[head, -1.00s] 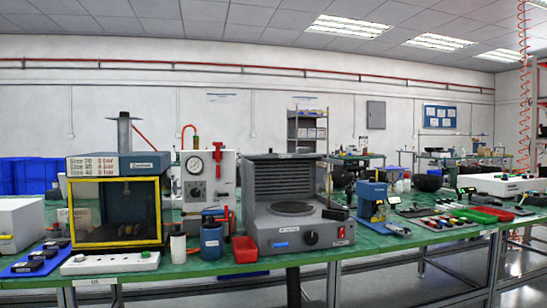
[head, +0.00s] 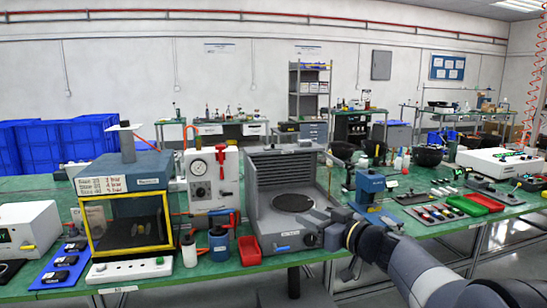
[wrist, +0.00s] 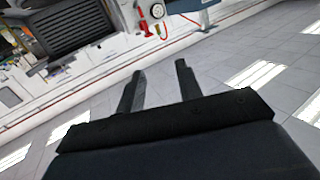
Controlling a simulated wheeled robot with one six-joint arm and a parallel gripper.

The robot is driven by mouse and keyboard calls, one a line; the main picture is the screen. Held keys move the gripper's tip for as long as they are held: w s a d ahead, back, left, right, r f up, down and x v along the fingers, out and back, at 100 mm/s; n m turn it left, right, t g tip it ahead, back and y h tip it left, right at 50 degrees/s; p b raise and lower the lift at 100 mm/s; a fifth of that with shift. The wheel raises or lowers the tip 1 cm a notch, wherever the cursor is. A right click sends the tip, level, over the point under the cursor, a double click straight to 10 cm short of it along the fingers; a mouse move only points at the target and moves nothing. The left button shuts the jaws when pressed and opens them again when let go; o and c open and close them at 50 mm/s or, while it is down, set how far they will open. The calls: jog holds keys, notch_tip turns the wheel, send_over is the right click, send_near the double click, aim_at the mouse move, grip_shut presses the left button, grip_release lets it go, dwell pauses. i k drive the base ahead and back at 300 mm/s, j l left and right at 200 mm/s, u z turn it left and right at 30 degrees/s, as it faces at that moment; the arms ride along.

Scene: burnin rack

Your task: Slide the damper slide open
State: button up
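No part is plainly recognisable as the damper slide. A grey upright duct (head: 127,145) with a flat pale plate (head: 125,127) at its top stands on the yellow-framed chamber (head: 128,215) at left in the head view. I cannot tell whether that plate is the damper slide. My gripper (head: 310,222) reaches in from the lower right, in front of the grey louvred unit (head: 287,195) and well right of the duct. In the wrist view my gripper (wrist: 159,70) shows two fingers apart with nothing between them.
A white gauge unit (head: 212,190) stands between the chamber and the louvred unit. A red bin (head: 249,250), blue cup (head: 219,243) and white power strip (head: 128,270) line the green bench's front. A blue press (head: 368,190) stands right of the louvred unit. Blue crates (head: 60,143) are behind.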

aim_at(272, 147)
jog(key=i+j, duration=0.2)
jog(key=i, duration=0.25)
jog(key=i+j+z, duration=0.1)
jog(key=i, duration=0.35)
jog(key=i+j+z, duration=0.1)
jog(key=i+j, duration=0.15)
jog(key=i, duration=0.15)
jog(key=i+j, duration=0.25)
jog(key=i, duration=0.2)
